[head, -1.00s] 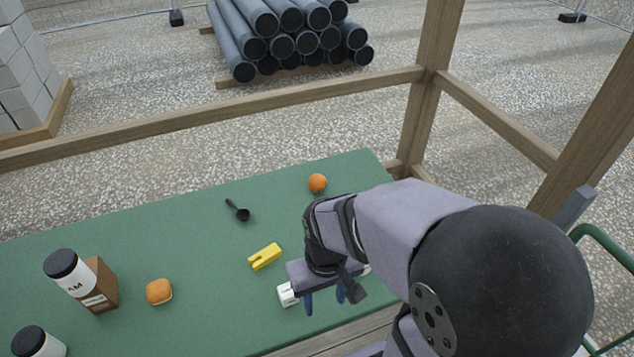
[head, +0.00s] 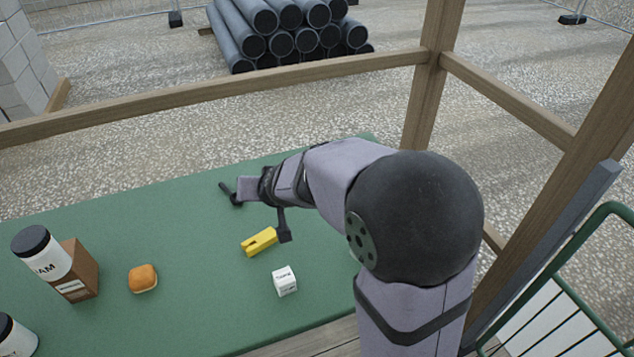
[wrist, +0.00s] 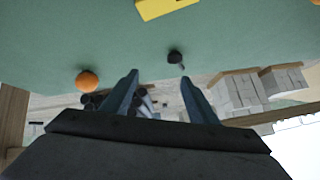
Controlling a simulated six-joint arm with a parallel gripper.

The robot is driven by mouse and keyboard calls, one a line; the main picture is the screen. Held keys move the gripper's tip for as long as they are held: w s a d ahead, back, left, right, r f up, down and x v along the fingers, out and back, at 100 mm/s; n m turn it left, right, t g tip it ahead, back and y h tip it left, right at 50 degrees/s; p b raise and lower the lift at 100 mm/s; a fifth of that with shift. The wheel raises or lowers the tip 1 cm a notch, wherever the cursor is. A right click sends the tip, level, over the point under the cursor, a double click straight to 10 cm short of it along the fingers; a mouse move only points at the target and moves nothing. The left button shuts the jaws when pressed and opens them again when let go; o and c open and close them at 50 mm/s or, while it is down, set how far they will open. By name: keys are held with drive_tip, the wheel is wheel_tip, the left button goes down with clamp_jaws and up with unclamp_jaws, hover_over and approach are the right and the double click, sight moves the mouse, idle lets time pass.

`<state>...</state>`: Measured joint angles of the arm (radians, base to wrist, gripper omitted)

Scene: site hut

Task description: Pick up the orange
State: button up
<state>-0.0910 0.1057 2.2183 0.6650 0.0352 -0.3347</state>
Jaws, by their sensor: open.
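The orange (wrist: 87,80) is a small round fruit on the green table in the wrist view, left of my left fingertip and apart from it. In the head view it is hidden behind my arm. My gripper (wrist: 160,78) is open, with nothing between its fingers. The spoon (wrist: 175,57) also shows in the wrist view, just beyond the gap between the fingertips.
A yellow block-like piece (head: 259,241) and a white box (head: 285,281) lie on the green table (head: 190,270). A bun (head: 143,278), a brown carton (head: 82,270) and a dark-lidded jar (head: 42,253) are at the left. Wooden rails (head: 200,98) run behind the table.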

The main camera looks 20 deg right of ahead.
drive_tip(key=w+d+f+m+t+h+b, duration=0.25)
drive_tip(key=w+d+m+h+b, duration=0.35)
drive_tip(key=w, duration=0.4)
drive_tip(key=d+f+m+h+b, duration=0.1)
drive_tip(key=d+b, duration=0.1)
drive_tip(key=d+f+m+g+h+b, duration=0.1)
drive_tip(key=d+h+b, duration=0.1)
drive_tip(key=d+f+m+h+b, duration=0.1)
drive_tip(key=d, duration=0.1)
drive_tip(key=shift+s+d+f+m+g+h+b, duration=0.1)
drive_tip(key=shift+s+d+m+g+h+b, duration=0.1)
drive_tip(key=shift+s+m+g+h+b, duration=0.15)
drive_tip(key=shift+s+d+f+m+g+h, duration=0.25)
drive_tip(key=shift+s+d+g, duration=0.05)
drive_tip(key=shift+d, duration=0.05)
drive_tip(key=shift+b+x, duration=0.6)
drive_tip(key=shift+x, duration=3)
drive_tip(key=c, duration=0.9)
